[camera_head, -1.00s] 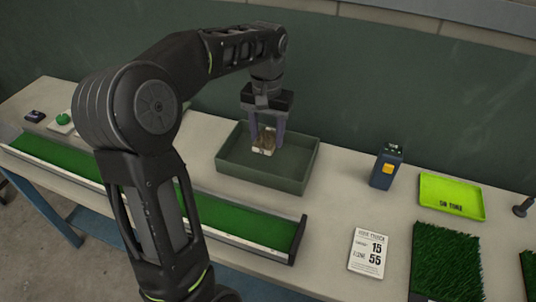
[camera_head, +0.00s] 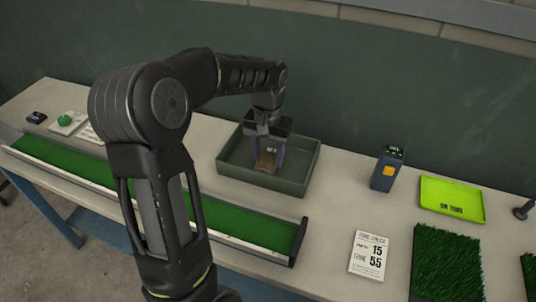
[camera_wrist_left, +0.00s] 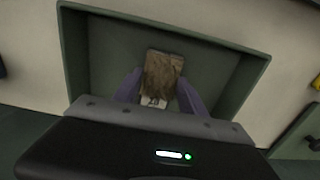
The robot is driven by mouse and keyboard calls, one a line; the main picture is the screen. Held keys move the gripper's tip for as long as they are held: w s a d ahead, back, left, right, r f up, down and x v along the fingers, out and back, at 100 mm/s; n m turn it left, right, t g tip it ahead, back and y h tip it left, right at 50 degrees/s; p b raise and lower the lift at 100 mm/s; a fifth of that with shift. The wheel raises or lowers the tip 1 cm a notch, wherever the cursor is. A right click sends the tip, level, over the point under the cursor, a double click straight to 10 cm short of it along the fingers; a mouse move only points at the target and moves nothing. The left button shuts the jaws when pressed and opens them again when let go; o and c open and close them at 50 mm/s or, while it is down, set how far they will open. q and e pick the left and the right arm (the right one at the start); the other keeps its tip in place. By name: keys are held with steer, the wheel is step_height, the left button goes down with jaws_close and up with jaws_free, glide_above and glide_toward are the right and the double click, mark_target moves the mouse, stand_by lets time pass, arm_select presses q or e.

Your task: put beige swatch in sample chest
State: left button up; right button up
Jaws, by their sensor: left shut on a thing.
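The beige swatch (camera_wrist_left: 163,76) is a brownish, tufted piece with a white label part at its near end. It also shows in the head view (camera_head: 266,158). My left gripper (camera_head: 266,164) is shut on it, with a purple finger on each side, low inside the dark green open tray-like chest (camera_head: 300,178). The chest's walls surround the swatch in the left wrist view (camera_wrist_left: 232,88). I cannot tell whether the swatch touches the chest floor. My right gripper is not in view.
A long green turf strip in a white-edged channel (camera_head: 240,226) runs in front of the chest. To the right are a blue device with a yellow button (camera_head: 387,168), a lime tray (camera_head: 452,197), a printed card (camera_head: 369,255) and a dark turf square (camera_head: 446,262).

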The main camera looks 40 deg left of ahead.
mark_target(268, 158)
arm_select(q)
steer(key=shift+f, duration=0.1)
steer(key=o, duration=1.3)
step_height(268, 158, up, 12)
stand_by(0.3)
